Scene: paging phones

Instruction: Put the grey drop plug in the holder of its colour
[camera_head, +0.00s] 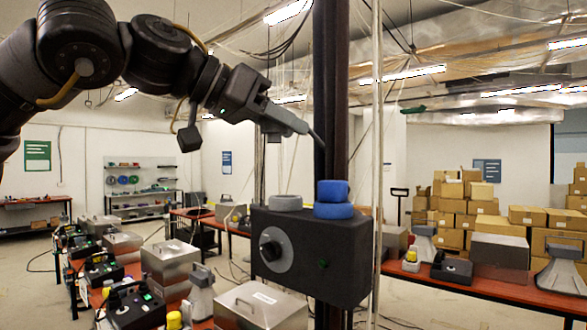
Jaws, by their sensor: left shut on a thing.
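My left gripper (271,122) reaches in from the upper left and is shut on the grey drop plug (290,122). The plug is a tapered grey body, tilted down to the right, with a thin dark tail at its lower end. It is in the air above a dark box (312,265) on the post. On the box top are a low grey ring (285,203) at left and a blue ring (334,211) at right with a blue round piece (332,190) on it. The grey ring looks free on top. The fingertips are partly hidden. My right gripper is not in view.
A dark vertical post (330,90) stands right behind the plug, and a pale pole (377,130) rises right of it. A green piece (413,110) hangs further right. Red tables (500,288) hold metal boxes and devices; cardboard boxes (475,225) are stacked behind.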

